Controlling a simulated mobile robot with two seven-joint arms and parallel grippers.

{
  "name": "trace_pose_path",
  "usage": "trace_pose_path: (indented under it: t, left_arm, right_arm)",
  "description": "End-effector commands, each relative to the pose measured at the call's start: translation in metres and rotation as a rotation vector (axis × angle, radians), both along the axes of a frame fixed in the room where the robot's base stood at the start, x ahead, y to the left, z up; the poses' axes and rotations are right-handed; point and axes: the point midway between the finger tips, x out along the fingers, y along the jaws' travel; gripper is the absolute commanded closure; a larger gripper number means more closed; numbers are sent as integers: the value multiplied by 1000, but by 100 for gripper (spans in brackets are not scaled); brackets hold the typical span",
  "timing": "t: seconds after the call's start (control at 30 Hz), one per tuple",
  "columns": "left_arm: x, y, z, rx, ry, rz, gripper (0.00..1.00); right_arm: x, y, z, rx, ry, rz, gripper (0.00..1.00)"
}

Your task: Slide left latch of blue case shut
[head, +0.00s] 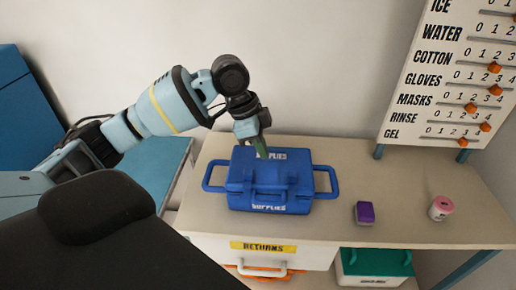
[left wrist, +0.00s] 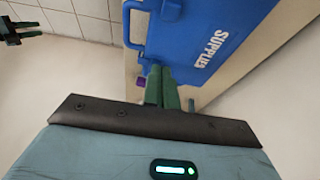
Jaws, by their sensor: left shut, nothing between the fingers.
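The blue case (head: 240,200) marked SUPPLIES stands closed-looking on the counter, with a loop handle on each side. It also shows in the left wrist view (left wrist: 190,30). I cannot make out its left latch separately in either view. My left gripper (head: 262,152) points down at the back part of the case's top. Its green fingers (left wrist: 163,82) are together with nothing between them, close beside the case in the left wrist view. I cannot tell whether they touch it. A green-fingered gripper, seemingly my right one (left wrist: 24,27), shows small at the upper left of the left wrist view.
On the counter (head: 400,180), a purple box (head: 365,213) and a pink-lidded jar (head: 441,208) stand right of the case. Below are a drawer labelled RETURNS (head: 264,246) and a green-topped box (head: 375,263). A slider board (head: 450,80) stands behind at right.

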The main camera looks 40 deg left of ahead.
Motion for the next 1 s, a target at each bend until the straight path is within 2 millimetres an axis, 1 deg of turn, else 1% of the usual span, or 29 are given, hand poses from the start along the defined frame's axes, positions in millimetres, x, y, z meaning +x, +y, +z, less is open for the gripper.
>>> trace_pose_path:
  t: [0.03, 0.4, 0.5, 0.63, 0.8, 1.0]
  left_arm:
    - [1, -3, -12, 0, 7, -1, 100]
    - [13, -22, -76, 0, 6, -1, 100]
    - [5, -7, -72, 4, 0, 3, 100]
    - [-3, 5, -72, 4, -2, 1, 100]
    - [-7, 12, -72, 1, 0, 0, 100]
    - [-8, 13, -73, 1, 1, 0, 100]
  right_arm:
    - [0, 1, -2, 2, 2, -2, 64]
    - [-4, 3, -8, 8, 15, -10, 64]
    - [0, 3, -2, 8, 3, -9, 64]
    - [4, 2, 3, 6, -9, -6, 64]
    - [5, 1, 4, 4, -12, -4, 64]
    - [5, 0, 3, -1, -10, 1, 64]
